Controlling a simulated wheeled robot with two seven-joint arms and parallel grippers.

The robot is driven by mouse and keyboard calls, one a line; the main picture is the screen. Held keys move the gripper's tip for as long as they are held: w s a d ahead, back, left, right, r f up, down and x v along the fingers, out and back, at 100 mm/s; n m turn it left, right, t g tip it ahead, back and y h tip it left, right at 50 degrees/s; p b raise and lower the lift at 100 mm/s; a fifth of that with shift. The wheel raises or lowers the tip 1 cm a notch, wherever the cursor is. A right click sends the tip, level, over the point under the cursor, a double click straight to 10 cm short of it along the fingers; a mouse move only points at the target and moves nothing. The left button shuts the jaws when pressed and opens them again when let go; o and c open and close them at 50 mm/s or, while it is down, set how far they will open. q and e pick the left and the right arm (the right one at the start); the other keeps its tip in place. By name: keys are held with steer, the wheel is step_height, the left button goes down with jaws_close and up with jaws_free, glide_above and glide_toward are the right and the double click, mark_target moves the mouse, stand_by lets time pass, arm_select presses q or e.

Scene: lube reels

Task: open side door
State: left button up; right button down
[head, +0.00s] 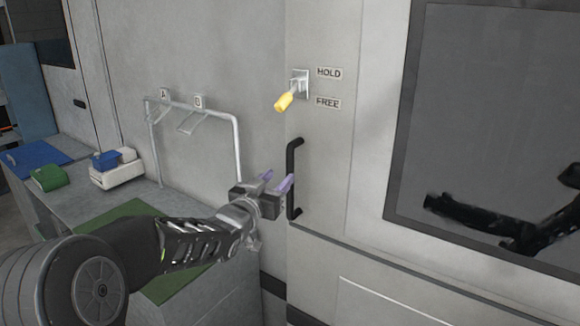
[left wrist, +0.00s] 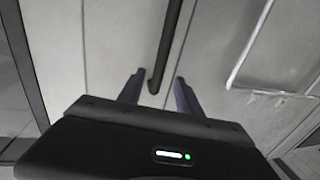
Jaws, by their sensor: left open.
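The side door (head: 320,180) is a pale grey panel with a black vertical bar handle (head: 293,165) near its left edge. The door appears closed. My left gripper (head: 278,182), with purple fingers, is open just left of the handle in the head view. In the left wrist view the handle (left wrist: 168,45) runs down between the fingertips of my left gripper (left wrist: 158,78), with its lower end near them. I cannot tell whether the fingers touch it. A lever with a yellow grip (head: 284,102) sits above, beside HOLD and FREE labels. My right gripper is not in view.
A large dark window (head: 490,90) fills the right, with dark arm-like shapes over it. A metal rail (head: 238,150) with hooks marked by letter tags stands left of the door. A grey bench (head: 85,197) holds blue, green and white items.

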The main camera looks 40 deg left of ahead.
mark_target(288, 169)
arm_select(q)
steer(key=p+x, duration=0.2)
steer(key=x, duration=0.5)
steer(key=shift+w+p, duration=0.35)
steer(key=shift+w, duration=0.05)
steer(key=shift+c, duration=0.3)
jaws_close()
stand_by(0.8)
